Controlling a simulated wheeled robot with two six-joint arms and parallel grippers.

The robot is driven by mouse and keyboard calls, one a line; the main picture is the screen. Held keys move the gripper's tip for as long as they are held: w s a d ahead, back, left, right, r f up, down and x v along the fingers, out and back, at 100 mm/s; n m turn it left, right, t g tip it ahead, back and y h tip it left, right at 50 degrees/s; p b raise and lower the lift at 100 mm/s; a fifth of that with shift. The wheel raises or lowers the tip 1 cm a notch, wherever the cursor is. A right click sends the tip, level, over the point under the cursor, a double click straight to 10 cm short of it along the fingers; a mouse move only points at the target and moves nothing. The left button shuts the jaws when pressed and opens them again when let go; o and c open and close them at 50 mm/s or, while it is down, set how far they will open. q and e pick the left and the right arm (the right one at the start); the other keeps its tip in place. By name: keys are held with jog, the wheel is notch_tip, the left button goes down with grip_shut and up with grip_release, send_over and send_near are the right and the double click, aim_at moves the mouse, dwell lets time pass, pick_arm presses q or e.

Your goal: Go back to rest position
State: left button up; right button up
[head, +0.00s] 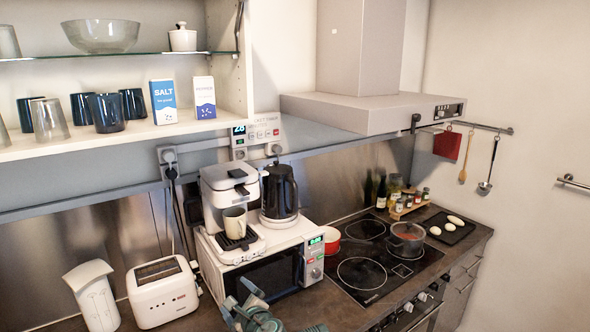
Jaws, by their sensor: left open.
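My left gripper (241,298) shows at the bottom edge, in front of the microwave (267,279). It is grey-teal, its fingers are apart, and I see nothing between them. Most of its arm is out of frame. A small grey-teal piece shows at the bottom edge right of it; I cannot tell what it belongs to. My right gripper is not clearly seen. The wall cabinet (226,88) at the upper left stands open, with glasses, a salt box (163,102) and a pepper box (204,98) inside. No flap is visible in this view.
A coffee machine (229,193) and a black kettle (279,192) stand on the microwave. A white toaster (162,292) is to the left. A pot (406,240) sits on the hob (365,272). A range hood (362,112) juts out above. Free space lies at the right.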

pick_arm(q)
jog(key=s+d+f+n+g+h, duration=0.2)
jog(key=s+f+n+g, duration=0.5)
jog(key=s+f+n, duration=0.35)
jog(key=s+d+f+n+g+h, duration=0.4)
jog(key=s+d+f+n+g, duration=0.1)
jog(key=s+d+n, duration=0.2)
jog(key=shift+s+f+g+b, duration=0.3)
jog(key=shift+s+b, duration=0.1)
jog(key=shift+s, duration=0.4)
